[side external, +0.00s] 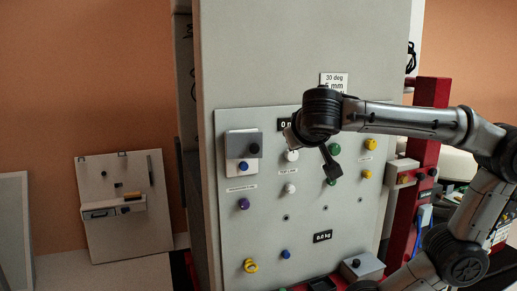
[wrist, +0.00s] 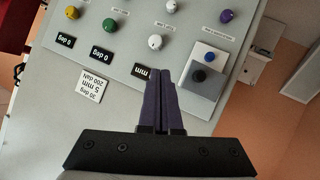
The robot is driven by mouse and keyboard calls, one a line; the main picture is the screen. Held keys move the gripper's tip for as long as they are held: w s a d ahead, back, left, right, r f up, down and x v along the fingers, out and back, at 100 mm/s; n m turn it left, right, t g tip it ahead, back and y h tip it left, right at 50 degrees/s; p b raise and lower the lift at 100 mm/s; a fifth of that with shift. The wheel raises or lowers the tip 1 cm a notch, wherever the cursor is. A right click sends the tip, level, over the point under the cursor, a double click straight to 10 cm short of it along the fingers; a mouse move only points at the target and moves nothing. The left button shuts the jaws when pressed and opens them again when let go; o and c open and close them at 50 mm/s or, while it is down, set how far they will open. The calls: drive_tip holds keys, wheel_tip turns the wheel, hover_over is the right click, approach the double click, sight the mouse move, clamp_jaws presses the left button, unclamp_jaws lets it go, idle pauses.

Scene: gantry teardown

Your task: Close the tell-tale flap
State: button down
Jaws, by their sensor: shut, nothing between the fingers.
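The tell-tale flap looks to be the grey plate (side external: 243,144) with a black knob, on the upper part of a white backing plate (side external: 237,178) at the panel's upper left. A blue button (side external: 243,166) shows uncovered just below it. In the wrist view, which is turned over, the grey flap (wrist: 203,77) and blue button (wrist: 210,57) are right of my fingers. My gripper (wrist: 166,84) is shut and empty, in front of the panel and apart from the flap. In the side view my wrist is right of the flap; the fingertips are hard to make out there.
The panel carries white knobs (side external: 290,188), a purple knob (side external: 243,203), a yellow knob (side external: 250,265) and several others. A red post (side external: 428,130) stands at the right. A board (side external: 123,205) leans against the orange wall at the left.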

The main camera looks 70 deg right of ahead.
drive_tip(key=w+a+r+m+y, duration=0.3)
drive_tip(key=w+a+r, duration=0.1)
drive_tip(key=w+a, duration=0.2)
approach(262, 152)
drive_tip(key=a+f, duration=0.3)
drive_tip(key=shift+w+d+f, duration=0.2)
drive_tip(key=shift+w+d, duration=0.75)
drive_tip(key=shift+d, duration=0.3)
drive_tip(key=shift+w+d, duration=0.35)
drive_tip(key=shift+d, duration=0.2)
drive_tip(key=shift+s+d, duration=0.2)
drive_tip(key=shift+d, duration=1.45)
drive_tip(key=shift+a, duration=0.15)
